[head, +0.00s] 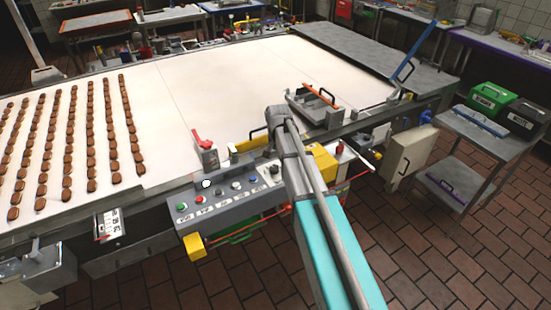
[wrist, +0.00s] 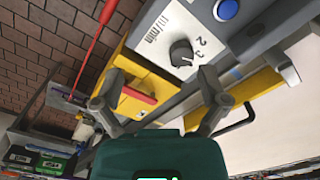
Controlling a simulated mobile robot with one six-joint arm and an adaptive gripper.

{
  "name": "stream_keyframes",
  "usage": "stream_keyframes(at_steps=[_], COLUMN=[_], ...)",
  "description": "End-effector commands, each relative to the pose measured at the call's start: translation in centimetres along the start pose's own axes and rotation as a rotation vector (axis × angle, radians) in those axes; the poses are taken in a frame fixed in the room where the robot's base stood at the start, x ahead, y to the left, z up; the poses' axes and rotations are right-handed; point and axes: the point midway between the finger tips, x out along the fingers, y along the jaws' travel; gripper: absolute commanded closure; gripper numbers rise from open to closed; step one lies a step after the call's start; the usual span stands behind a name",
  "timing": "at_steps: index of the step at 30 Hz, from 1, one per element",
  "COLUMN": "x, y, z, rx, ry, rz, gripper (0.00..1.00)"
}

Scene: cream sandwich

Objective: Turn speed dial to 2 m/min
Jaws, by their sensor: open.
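The speed dial (wrist: 181,52) is a dark round knob on a white plate (wrist: 150,40) in the wrist view. The plate is marked "m/min", with a 2 and a 3 beside the knob. I cannot tell which number the knob points to. My gripper (wrist: 160,82) is open and empty, with one finger on each side of the picture below the dial. The knob lies beyond the fingertips and appears apart from them.
A blue button (wrist: 227,9) sits near the dial. A yellow block with a red part (wrist: 138,95) is close by my left-hand finger. Several buttons line the panel, including a red one (head: 199,199). A white conveyor belt (head: 200,90) carries rows of brown biscuits.

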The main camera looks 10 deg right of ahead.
Motion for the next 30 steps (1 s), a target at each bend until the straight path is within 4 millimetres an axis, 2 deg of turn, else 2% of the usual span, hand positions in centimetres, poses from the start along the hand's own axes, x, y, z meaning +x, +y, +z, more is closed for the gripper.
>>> stream_keyframes(at_steps=[1, 3, 8, 23, 30], x=[-1.5, -2.2, -3.0, -2.9, -2.1], y=[-1.3, -2.2, -3.3, -3.4, -3.4], z=[-2.2, -3.7, -5.7, -5.9, -6.0], rx=[0.037, 0.085, 0.155, 0.172, 0.171], ry=[0.000, 0.000, 0.000, 0.000, 0.000], rz=[0.000, 0.000, 0.000, 0.000, 0.000], gripper=[0.07, 0.07, 0.07, 0.07, 0.07])
